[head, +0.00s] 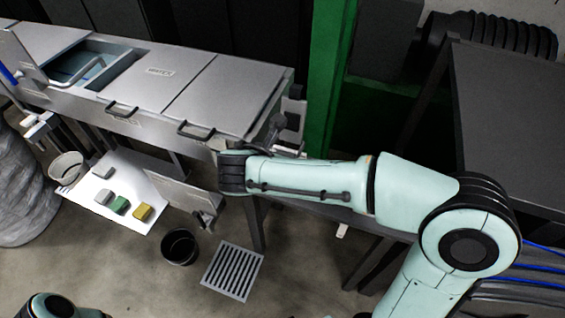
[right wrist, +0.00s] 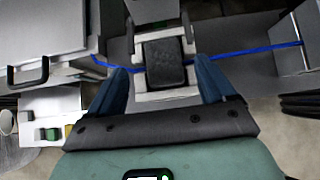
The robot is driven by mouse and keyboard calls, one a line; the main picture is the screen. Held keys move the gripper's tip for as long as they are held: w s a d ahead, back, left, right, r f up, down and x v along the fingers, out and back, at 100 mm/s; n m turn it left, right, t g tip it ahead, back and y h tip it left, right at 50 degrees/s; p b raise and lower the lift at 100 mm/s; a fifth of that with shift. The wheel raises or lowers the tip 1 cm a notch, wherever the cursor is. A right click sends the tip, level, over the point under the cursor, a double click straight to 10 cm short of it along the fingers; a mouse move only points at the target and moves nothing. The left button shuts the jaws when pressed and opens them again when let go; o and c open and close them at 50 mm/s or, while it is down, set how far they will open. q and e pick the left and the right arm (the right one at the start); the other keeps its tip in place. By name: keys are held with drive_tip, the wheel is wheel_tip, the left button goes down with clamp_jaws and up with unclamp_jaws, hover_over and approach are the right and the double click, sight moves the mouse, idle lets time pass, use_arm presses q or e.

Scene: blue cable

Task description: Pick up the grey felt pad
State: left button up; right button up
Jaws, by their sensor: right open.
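Two small grey blocks lie on a white board (head: 88,190) at the left of the head view: one grey block (head: 103,171) towards the back, another grey block (head: 104,196) beside a green block. I cannot tell which is the felt pad. My right gripper (right wrist: 160,68) is open in the right wrist view, its blue fingers apart. A dark grey rounded block (right wrist: 164,62) on a pale stand shows between them; I cannot tell whether it is touched. The board's corner (right wrist: 55,104) shows at the lower left there. My left gripper is out of view.
A green block (head: 119,205) and a yellow block (head: 143,212) lie on the board, with a round container (head: 68,168) beside it. A grey cabinet (head: 160,85) stands behind. A black bin (head: 180,246) and floor grate (head: 232,270) are in front. A blue cable (right wrist: 245,53) crosses behind the dark block.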

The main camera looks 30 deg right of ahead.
drive_tip(key=x, duration=0.4)
drive_tip(key=shift+s+f, duration=0.2)
drive_tip(key=c, duration=1.1)
drive_tip(key=shift+o, duration=0.2)
